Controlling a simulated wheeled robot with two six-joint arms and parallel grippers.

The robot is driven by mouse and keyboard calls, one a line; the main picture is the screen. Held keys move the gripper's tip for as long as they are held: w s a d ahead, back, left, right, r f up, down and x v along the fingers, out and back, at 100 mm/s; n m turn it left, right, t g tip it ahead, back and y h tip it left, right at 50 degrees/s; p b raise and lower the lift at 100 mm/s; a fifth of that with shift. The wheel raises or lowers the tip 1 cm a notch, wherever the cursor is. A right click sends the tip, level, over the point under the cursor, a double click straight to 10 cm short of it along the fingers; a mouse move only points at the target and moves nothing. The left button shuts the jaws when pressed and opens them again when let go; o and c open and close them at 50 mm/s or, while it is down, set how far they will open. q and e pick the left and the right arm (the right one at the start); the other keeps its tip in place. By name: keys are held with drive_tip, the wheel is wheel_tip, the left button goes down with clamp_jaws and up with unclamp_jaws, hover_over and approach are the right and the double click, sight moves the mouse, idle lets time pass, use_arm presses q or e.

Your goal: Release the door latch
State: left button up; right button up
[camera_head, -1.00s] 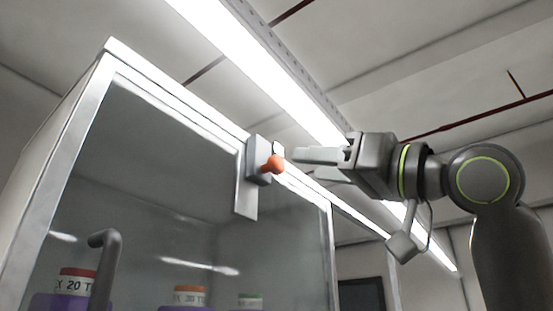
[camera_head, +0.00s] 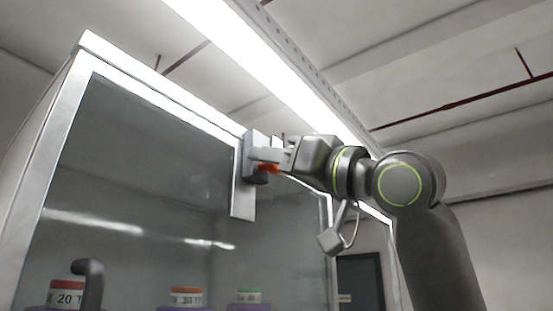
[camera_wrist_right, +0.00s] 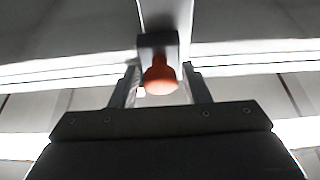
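The door latch is a grey block (camera_head: 250,158) with an orange knob (camera_head: 268,169), at the top edge of a glass cabinet door (camera_head: 140,165). My right gripper (camera_head: 264,160) is at the latch, and its fingers partly hide the knob in the head view. In the right wrist view, the orange knob (camera_wrist_right: 160,78) sits between the two fingers of my right gripper (camera_wrist_right: 162,76). There is a visible gap between each finger and the knob, so the gripper is open around it. My left gripper is not in view.
A grey door handle (camera_head: 90,282) stands at the lower left of the door. Several labelled jars show low behind the glass, including one with a red lid (camera_head: 68,286). A light strip (camera_head: 265,75) runs along the ceiling. The space right of the cabinet is open.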

sight(254, 182)
clamp_jaws()
wheel_tip(254, 182, down, 4)
drive_tip(key=b, duration=0.3)
drive_tip(key=shift+b, duration=0.3)
drive_tip(key=shift+a, duration=0.15)
drive_tip(key=shift+f, duration=0.1)
drive_tip(key=shift+o, duration=0.9)
unclamp_jaws()
